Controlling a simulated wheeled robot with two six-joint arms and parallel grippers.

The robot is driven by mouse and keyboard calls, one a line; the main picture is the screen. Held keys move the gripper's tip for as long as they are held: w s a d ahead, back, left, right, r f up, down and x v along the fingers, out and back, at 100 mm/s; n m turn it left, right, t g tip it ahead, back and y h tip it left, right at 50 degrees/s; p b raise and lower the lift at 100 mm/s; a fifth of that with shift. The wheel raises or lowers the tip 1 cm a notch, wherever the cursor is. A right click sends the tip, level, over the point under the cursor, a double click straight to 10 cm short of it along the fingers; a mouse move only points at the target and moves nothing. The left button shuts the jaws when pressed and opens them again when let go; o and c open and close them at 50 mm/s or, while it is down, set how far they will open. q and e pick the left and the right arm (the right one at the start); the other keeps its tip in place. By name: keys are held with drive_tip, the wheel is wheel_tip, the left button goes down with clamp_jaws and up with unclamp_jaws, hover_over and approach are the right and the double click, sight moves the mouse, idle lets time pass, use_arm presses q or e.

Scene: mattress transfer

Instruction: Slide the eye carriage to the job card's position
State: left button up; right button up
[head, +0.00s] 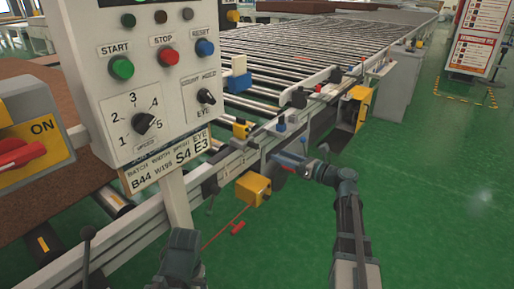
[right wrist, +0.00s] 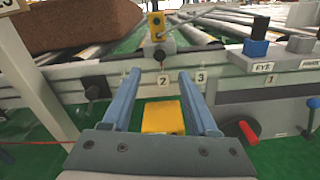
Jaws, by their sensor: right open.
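The eye carriage (right wrist: 153,50), a grey block with a yellow eye (right wrist: 156,24) and a black knob, sits on the side rail in the right wrist view. It stands above label 2 (right wrist: 163,81); label 3 (right wrist: 201,77) is just to its right. The yellow eye also shows in the head view (head: 241,129). The job card (head: 172,160) under the control panel reads EYE E3. My right gripper (right wrist: 158,72) is open and empty, its blue fingers pointing at the rail below the carriage. It also shows beside the rail in the head view (head: 280,157).
The control panel (head: 85,75) stands at left on a post. A yellow box (right wrist: 162,117) juts out below the rail. Right of the carriage are a blue-topped block (right wrist: 255,48) labelled EYE and a red-handled knob (right wrist: 248,132). Green floor (head: 440,200) is clear at right.

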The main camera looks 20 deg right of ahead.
sight(257, 147)
drive_tip(key=x, duration=1.1)
clamp_jaws()
idle(1.2)
